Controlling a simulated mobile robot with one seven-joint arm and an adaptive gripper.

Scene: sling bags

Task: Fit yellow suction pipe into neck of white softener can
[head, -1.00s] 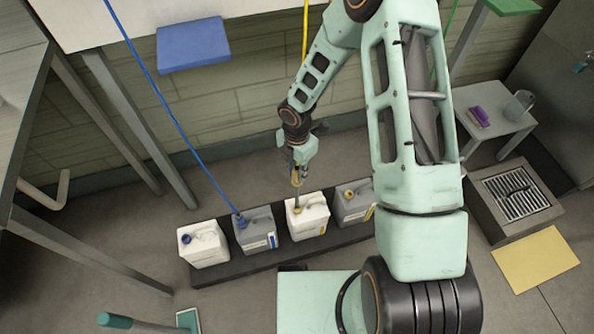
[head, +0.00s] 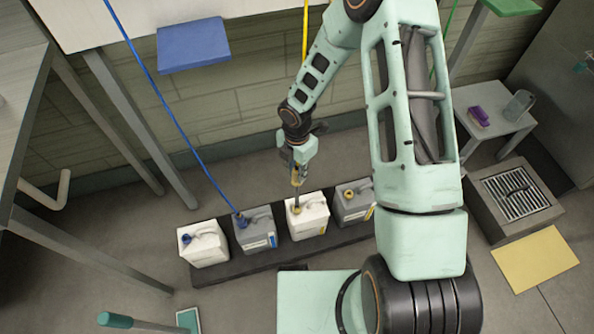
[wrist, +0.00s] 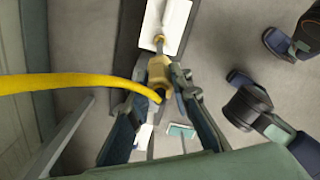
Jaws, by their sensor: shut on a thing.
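My gripper (head: 297,178) is shut on the yellow collar at the top of the suction pipe (wrist: 158,76). The collar sits between my fingers in the wrist view, with the yellow hose running off to the left. The pipe's thin grey lower part (head: 297,197) points down, nearly upright, at the white can with yellow markings (head: 309,221). Its lower end meets the neck area at the can's upper left. I cannot tell how deep it is in the neck. The white can also shows in the wrist view (wrist: 176,28), beyond the collar.
A dark low plinth (head: 238,268) carries the cans in a row. A grey can with a blue hose (head: 256,232) stands left of the white can, a grey can (head: 352,205) right. Another white can (head: 205,246) is far left. A blue shelf (head: 193,45) is on the wall.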

